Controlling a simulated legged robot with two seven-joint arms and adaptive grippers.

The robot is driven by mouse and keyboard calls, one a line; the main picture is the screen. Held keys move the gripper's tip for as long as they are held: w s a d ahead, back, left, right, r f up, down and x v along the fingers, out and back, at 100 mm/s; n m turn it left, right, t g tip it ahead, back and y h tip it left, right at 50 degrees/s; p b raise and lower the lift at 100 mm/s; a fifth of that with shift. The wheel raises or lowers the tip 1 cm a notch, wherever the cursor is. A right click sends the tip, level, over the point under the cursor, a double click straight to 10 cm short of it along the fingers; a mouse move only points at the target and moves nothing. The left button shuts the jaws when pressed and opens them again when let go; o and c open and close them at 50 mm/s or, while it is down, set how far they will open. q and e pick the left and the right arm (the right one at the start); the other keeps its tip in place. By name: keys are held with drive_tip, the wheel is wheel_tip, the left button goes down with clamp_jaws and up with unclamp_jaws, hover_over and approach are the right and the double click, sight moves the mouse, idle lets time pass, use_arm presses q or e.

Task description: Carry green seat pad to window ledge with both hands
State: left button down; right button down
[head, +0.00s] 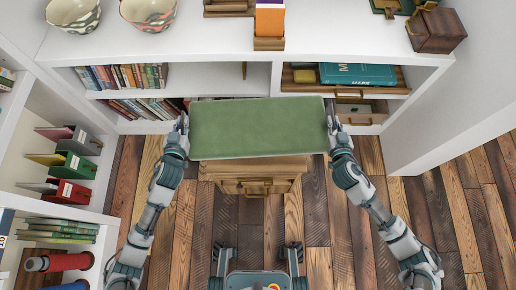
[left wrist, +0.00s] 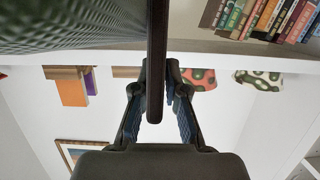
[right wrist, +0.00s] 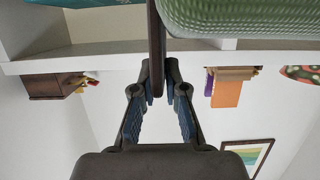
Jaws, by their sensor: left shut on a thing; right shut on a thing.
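The green seat pad (head: 258,128) is held up between my two grippers, roughly level, its right end slightly farther from me. My left gripper (head: 184,124) is shut on its left end; my right gripper (head: 332,118) is shut on its right end. In the left wrist view the pad's ribbed green side (left wrist: 70,22) is at top left, with a dark brown strip between the fingers. In the right wrist view the pad (right wrist: 245,18) is at top right, with a similar strip. No window is seen; I cannot tell which surface is the window ledge.
A white shelf unit (head: 215,45) stands ahead, with bowls (head: 148,12), an orange item (head: 269,20) and a wooden box (head: 436,30) on top. A wooden drawer cabinet (head: 255,175) stands below the pad. Plank floor (head: 450,210) is clear at right.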

use_arm(q)
drive_tip(key=shift+d+f, duration=0.1)
drive_tip(key=shift+d, duration=0.05)
use_arm(e)
drive_tip(key=shift+w+a+r, duration=0.1)
drive_tip(key=shift+r, duration=0.05)
use_arm(q)
drive_tip(key=shift+s, duration=0.15)
use_arm(e)
drive_tip(key=shift+r, duration=0.1)
idle(0.4)
